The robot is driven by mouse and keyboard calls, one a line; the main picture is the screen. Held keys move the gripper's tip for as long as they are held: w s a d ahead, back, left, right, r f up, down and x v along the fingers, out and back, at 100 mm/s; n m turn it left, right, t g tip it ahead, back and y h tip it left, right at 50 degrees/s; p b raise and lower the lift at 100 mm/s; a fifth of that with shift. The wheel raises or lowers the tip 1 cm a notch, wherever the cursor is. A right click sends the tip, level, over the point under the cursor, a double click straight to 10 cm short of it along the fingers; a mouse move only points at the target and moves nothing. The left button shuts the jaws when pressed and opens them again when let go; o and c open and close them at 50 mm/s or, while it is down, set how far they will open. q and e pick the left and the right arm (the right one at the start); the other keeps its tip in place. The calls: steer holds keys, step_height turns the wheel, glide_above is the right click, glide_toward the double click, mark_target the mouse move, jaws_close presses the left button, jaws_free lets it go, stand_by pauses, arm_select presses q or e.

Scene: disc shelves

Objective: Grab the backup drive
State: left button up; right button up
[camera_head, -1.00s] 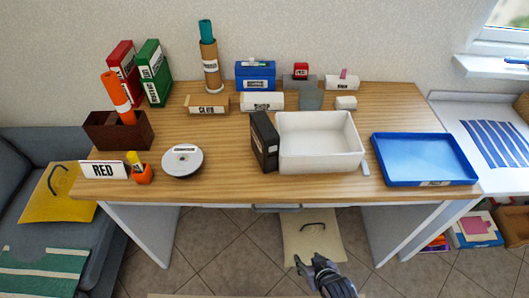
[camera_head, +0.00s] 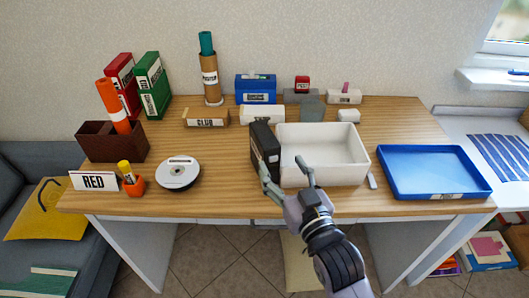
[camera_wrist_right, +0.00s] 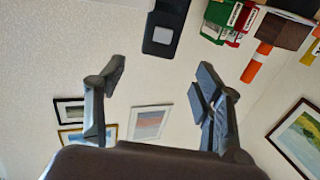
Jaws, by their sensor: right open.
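No readable label marks the backup drive. A black upright box (camera_head: 266,148) with a pale label stands against the left side of the white bin (camera_head: 345,180). It also shows at the top of the right wrist view (camera_wrist_right: 166,28). A small light grey stick (camera_head: 372,181) lies on the table right of the bin. My right gripper (camera_head: 284,170) is open and empty, in front of the black box and the bin's front left corner. One finger overlaps the lower edge of the box in the head view; I cannot tell whether it touches. My left gripper is not in view.
A blue tray (camera_head: 435,195) lies on the right of the wooden table (camera_head: 220,180). A disc spindle (camera_head: 178,173), a RED sign (camera_head: 94,181) and an orange cup (camera_head: 134,186) stand left. Boxes line the back. Bare tabletop lies between the spindle and the black box.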

steer(key=p+x, duration=0.1)
steer(key=x, duration=1.1)
steer(key=shift+w+f, duration=0.2)
steer(key=shift+w, duration=0.2)
steer(key=shift+s, duration=0.1)
jaws_close()
steer(key=shift+r, duration=0.1)
